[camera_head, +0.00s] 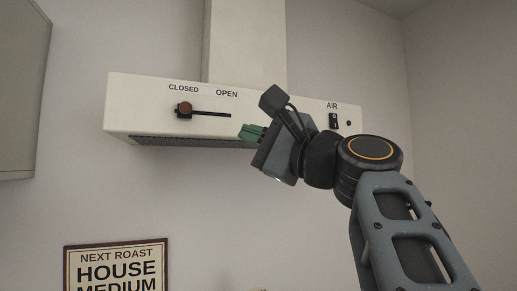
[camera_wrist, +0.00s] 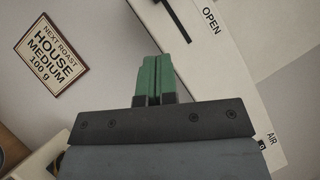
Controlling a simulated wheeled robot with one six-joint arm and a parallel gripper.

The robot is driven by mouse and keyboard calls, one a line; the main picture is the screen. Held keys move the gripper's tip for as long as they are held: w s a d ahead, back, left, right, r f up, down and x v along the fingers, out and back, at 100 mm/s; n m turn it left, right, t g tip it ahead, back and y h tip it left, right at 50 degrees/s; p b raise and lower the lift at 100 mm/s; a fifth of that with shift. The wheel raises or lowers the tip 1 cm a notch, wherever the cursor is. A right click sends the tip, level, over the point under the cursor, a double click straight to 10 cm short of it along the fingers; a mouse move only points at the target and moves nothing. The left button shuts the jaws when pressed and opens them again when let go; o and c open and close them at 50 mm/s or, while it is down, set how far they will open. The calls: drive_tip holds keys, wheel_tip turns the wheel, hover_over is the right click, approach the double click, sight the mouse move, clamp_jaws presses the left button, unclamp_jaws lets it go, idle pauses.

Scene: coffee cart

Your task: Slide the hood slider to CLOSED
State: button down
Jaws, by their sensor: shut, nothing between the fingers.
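The white range hood (camera_head: 290,112) is on the wall in the head view, with a horizontal dark slot on its front under the words CLOSED and OPEN. The slider's brown knob (camera_head: 185,108) sits at the slot's left end, below CLOSED. My gripper (camera_head: 245,132) is shut and empty, with green fingers at the hood's lower front edge, right of the slot. I cannot tell whether it touches the hood. In the wrist view the green fingers (camera_wrist: 154,75) are together, and part of the slot (camera_wrist: 178,20) shows near OPEN; the knob is out of that view.
An AIR switch (camera_head: 333,121) is on the hood's right part, behind and above my arm. A framed HOUSE MEDIUM sign (camera_head: 116,268) hangs below the hood at left. A grey cabinet (camera_head: 22,90) is at far left. The wall between hood and sign is clear.

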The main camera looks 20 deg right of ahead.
drive_tip(key=shift+s+d+f, duration=0.2)
drive_tip(key=shift+s+d, duration=0.1)
drive_tip(key=shift+s, duration=0.2)
idle(0.4)
drive_tip(key=w+d+f+n+g+h, duration=0.2)
drive_tip(key=f+h, duration=0.1)
drive_tip(key=f, duration=0.7)
drive_tip(key=w+d+f+n+g+h, duration=0.1)
drive_tip(key=w+d+f+g+h, duration=0.2)
drive_tip(key=f, duration=0.7)
drive_tip(key=w+d+f+n+g+h, duration=0.2)
drive_tip(key=f+h, duration=0.1)
drive_tip(key=f, duration=0.6)
drive_tip(key=s+a+f+n+g, duration=0.2)
drive_tip(key=s+f+n, duration=0.1)
drive_tip(key=f, duration=0.5)
drive_tip(key=s+a+f+n+g+h, duration=0.1)
drive_tip(key=s+a+f+n+g, duration=0.2)
drive_tip(key=f, duration=0.6)
drive_tip(key=s+a+f+n+g, duration=0.2)
drive_tip(key=f+n, duration=0.3)
drive_tip(key=f, duration=0.3)
drive_tip(key=shift+s+a+f+g+h, duration=0.3)
drive_tip(key=shift+s+a+f+g, duration=0.1)
drive_tip(key=shift+s+a, duration=0.3)
